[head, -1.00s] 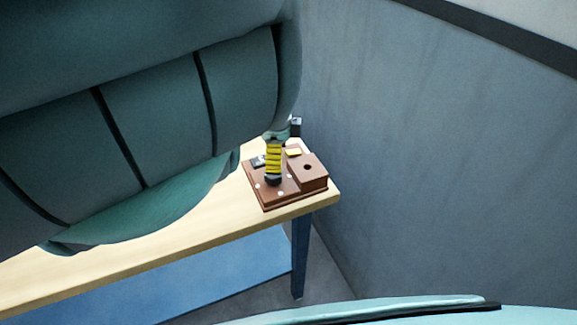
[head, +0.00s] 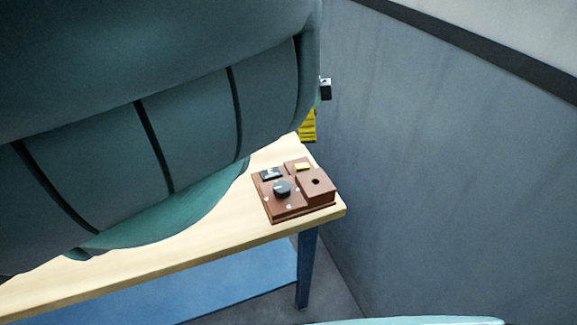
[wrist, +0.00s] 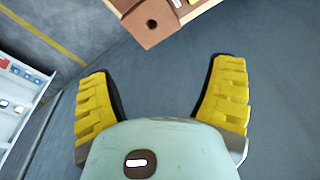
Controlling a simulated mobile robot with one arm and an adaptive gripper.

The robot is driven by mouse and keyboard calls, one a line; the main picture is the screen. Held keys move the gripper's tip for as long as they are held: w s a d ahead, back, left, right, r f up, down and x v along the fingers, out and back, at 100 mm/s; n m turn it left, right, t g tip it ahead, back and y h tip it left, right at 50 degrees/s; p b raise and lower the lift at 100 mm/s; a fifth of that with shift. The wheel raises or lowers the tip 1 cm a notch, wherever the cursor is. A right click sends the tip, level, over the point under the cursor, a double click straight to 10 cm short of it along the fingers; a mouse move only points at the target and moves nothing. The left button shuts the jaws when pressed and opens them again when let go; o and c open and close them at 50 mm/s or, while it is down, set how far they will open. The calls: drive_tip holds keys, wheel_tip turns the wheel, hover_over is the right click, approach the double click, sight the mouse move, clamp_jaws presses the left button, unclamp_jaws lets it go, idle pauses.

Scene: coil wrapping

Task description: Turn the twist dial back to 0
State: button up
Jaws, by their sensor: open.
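The twist dial (head: 282,188) is a dark round knob on a brown panel box (head: 290,211) at the right end of the table. Pale marks lie around the dial; its setting is too small to read. In the wrist view the box's block with a hole (wrist: 158,33) shows at the top edge, and the dial is out of that view. My gripper (wrist: 164,75) is open and empty, its yellow fingers spread over the floor. In the head view one yellow finger part (head: 308,125) shows beyond the box, apart from the dial; my arm hides the rest.
The box also carries a black-and-white switch (head: 271,174) and a yellow piece (head: 302,166). A grey wall (head: 440,180) stands close on the right. A white shelf (wrist: 18,100) shows at the wrist view's left.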

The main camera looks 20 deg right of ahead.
drive_tip(key=w+d+r+n+h, duration=0.2)
drive_tip(key=d+r+n+h, duration=0.1)
drive_tip(key=d, duration=0.6)
drive_tip(key=shift+d+t+h+b, duration=0.15)
drive_tip(key=shift+t+h+b, duration=0.3)
drive_tip(key=shift+h, duration=0.15)
drive_tip(key=shift+r, duration=0.1)
